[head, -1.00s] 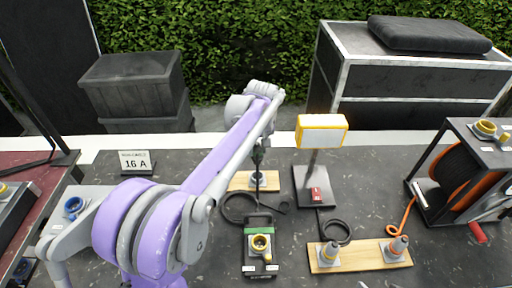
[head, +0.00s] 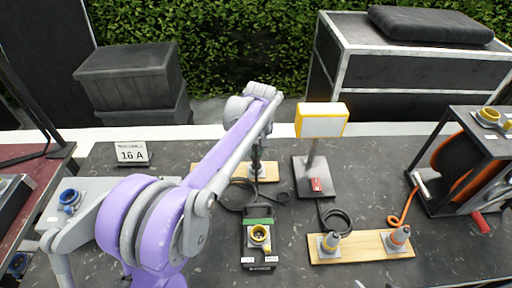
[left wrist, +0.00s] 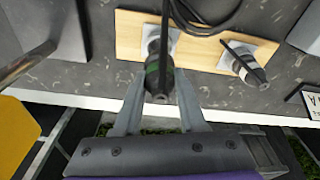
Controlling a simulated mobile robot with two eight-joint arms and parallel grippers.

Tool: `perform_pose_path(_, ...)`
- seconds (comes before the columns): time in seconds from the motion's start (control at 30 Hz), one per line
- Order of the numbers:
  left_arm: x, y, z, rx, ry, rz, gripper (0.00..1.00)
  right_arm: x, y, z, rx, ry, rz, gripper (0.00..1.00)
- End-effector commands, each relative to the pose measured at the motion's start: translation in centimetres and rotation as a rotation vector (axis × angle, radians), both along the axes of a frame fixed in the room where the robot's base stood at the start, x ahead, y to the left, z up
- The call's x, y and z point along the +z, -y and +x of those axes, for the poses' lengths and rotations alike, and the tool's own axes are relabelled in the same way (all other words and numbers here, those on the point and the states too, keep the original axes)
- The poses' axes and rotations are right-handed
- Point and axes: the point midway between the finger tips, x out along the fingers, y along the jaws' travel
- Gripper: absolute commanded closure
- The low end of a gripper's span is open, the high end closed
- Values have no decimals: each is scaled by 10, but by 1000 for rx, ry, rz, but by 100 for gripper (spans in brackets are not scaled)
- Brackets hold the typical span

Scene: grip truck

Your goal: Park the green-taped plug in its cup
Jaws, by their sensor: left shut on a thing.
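My left gripper (head: 257,152) reaches over the wooden board (head: 270,172) at the back of the dark worktop. In the left wrist view, my left gripper (left wrist: 159,82) is shut on the dark plug with green tape (left wrist: 153,68), one finger on each side. The plug lines up with a grey cup (left wrist: 165,38) on the board and overlaps it; I cannot tell how deep it sits. A second plug (left wrist: 247,70) stands in the other cup, to the right, without visible green tape. My arm hides part of the board in the head view. My right gripper is not in view.
A yellow-framed lamp (head: 321,120) stands right of the board. A black box with a green stripe and yellow socket (head: 259,236) is nearer. A front board (head: 361,248) holds two grey cones. A cable reel (head: 460,170) stands right. Black cable loops lie beside the board.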

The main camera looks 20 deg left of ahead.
Motion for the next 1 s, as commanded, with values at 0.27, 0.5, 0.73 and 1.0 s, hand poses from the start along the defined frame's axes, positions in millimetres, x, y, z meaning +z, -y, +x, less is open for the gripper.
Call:
perform_pose_path(0.27, -3, 0, 0, 0, 0, 0, 100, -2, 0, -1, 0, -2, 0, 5)
perform_pose_path(0.5, -10, 0, -1, 0, 0, 0, 100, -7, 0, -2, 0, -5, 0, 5)
perform_pose_path(0.73, -10, 0, -1, 0, 0, 0, 100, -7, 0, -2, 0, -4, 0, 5)
perform_pose_path(1.0, -10, 0, -1, 0, 0, 0, 100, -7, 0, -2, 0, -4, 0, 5)
